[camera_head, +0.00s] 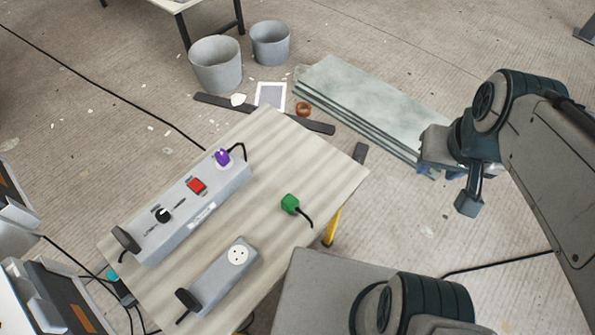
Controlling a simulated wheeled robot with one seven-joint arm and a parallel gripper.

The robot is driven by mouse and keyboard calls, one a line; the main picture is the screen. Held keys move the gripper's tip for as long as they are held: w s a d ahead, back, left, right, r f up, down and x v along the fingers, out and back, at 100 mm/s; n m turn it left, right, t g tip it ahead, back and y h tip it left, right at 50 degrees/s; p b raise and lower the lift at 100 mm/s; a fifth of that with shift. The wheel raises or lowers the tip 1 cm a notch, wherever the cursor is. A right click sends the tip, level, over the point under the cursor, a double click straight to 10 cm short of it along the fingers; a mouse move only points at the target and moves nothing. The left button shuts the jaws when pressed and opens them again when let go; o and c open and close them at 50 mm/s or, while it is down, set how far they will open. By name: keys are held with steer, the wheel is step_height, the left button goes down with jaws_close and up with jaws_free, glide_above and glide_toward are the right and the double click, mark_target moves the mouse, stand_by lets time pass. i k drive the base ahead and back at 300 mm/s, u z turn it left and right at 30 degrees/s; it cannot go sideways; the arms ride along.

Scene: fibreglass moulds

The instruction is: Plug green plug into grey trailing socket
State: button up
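The green plug (290,203) lies on the right part of the wooden table (325,165), its short black cord trailing toward the lower right. The grey trailing socket (222,275) lies near the table's front, with one round white outlet (238,254) facing up and empty. A dark cord end is at its lower left. My gripper (438,168) is in the air at the right, beyond the table's right edge and well apart from the plug and socket. Its fingers are small and partly hidden, so I cannot tell whether they are open.
A longer grey power box (190,215) with a purple plug (223,157), red switch (197,186) and black knob (162,214) lies left of the socket. Behind are two grey buckets (216,64) (270,44) and stacked greenish sheets (365,100) on the floor. The tabletop around the plug is clear.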

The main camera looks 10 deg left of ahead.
mark_target(202, 296)
steer(key=z, duration=0.05)
steer(key=k, duration=0.65)
steer(key=u, duration=0.9)
steer(key=i, duration=0.5)
steer(key=u, duration=0.1)
